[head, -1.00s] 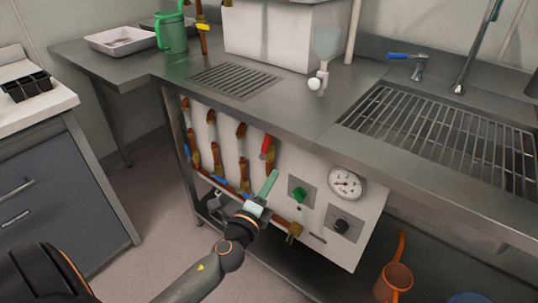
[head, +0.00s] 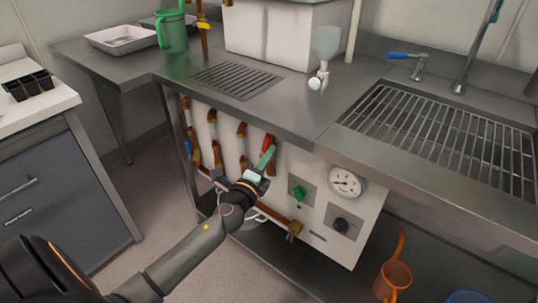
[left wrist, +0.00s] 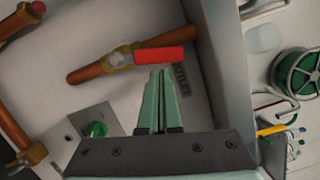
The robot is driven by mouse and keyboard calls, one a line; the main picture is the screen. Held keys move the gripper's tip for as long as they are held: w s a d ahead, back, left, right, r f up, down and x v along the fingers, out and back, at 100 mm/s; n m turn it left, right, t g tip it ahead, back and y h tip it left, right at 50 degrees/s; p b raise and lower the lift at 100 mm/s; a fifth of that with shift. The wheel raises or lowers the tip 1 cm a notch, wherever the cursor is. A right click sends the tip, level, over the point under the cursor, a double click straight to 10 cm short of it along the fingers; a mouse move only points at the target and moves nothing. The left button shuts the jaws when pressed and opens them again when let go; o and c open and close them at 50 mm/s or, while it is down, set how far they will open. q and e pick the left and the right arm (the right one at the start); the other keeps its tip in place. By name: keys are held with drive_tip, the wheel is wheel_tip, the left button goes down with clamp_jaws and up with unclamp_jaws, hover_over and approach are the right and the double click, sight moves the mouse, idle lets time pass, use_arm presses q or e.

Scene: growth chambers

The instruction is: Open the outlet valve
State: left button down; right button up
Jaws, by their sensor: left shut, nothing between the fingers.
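The outlet valve has a red lever (left wrist: 160,57) on a copper pipe (left wrist: 90,71). A partly hidden label by it appears to read OUTLET (left wrist: 181,80). In the left wrist view the lever lies roughly along the pipe, at a slight angle. In the head view the red lever (head: 265,143) is at the top of the rightmost pipe on the white panel. My left gripper (head: 270,148) is shut and empty, its pale green fingers at the lever. In the left wrist view its fingertips (left wrist: 158,73) are just below the lever; contact is unclear. My right gripper is not in view.
A green knob (head: 299,193), a round gauge (head: 345,182) and a black knob (head: 341,224) sit right of the valve. Other copper pipes (head: 214,140) stand left of it. The steel counter edge (head: 300,148) overhangs the panel. An orange watering can (head: 394,277) stands low at right.

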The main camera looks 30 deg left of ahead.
use_arm(q)
drive_tip(key=n+p, duration=0.1)
drive_tip(key=a+r+n+p, duration=0.1)
drive_tip(key=p, duration=0.1)
drive_tip(key=shift+r+n+g, duration=0.2)
drive_tip(key=shift+n+g, duration=0.1)
drive_tip(key=shift+a+n, duration=0.15)
drive_tip(key=shift+n, duration=0.15)
drive_tip(key=shift+a+f, duration=0.1)
drive_tip(key=shift+f, duration=0.05)
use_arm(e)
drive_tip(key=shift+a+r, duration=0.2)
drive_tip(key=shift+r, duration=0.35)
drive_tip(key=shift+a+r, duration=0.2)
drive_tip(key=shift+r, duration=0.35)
